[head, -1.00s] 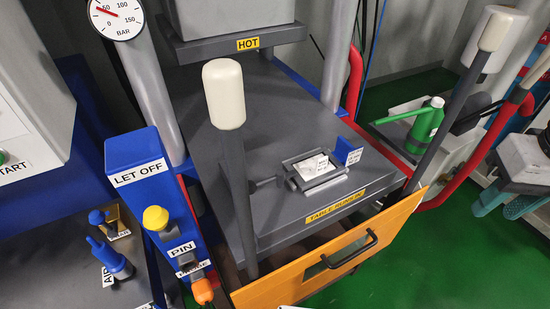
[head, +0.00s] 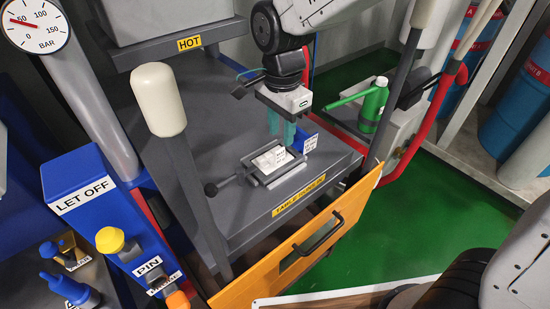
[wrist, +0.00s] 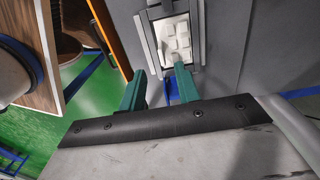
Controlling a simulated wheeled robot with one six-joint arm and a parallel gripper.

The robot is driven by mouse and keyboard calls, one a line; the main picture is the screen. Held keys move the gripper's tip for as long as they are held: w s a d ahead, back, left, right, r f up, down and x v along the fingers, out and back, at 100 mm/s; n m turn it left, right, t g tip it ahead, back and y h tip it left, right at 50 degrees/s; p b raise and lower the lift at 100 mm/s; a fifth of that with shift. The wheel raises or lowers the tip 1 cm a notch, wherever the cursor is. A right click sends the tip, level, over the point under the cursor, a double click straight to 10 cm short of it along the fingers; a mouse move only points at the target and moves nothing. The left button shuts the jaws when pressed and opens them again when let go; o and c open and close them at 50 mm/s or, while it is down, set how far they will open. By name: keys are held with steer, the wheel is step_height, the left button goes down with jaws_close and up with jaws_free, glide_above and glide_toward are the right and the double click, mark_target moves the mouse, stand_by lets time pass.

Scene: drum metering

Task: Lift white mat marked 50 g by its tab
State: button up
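A white piece (head: 268,159) with small black print near its right end lies in a dark metal frame (head: 262,179) on the grey press table. The print is too small to read. A blue upright plate (head: 299,138) with a white label stands just behind the frame. My gripper (head: 282,136) points down beside this plate, behind the frame. In the wrist view its green fingers (wrist: 158,74) are apart, with nothing held and the blue plate (wrist: 172,90) near them.
A lever with a cream knob (head: 159,98) rises in front of the table at left. The hot upper platen (head: 190,43) overhangs the back left. An orange drawer front (head: 300,250) stands open below the table. A green bottle (head: 375,103) stands at right.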

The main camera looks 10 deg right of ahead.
mark_target(279, 150)
step_height(279, 150, down, 7)
steer(key=shift+w+a+r, duration=0.1)
steer(key=shift+r, duration=0.05)
jaws_close()
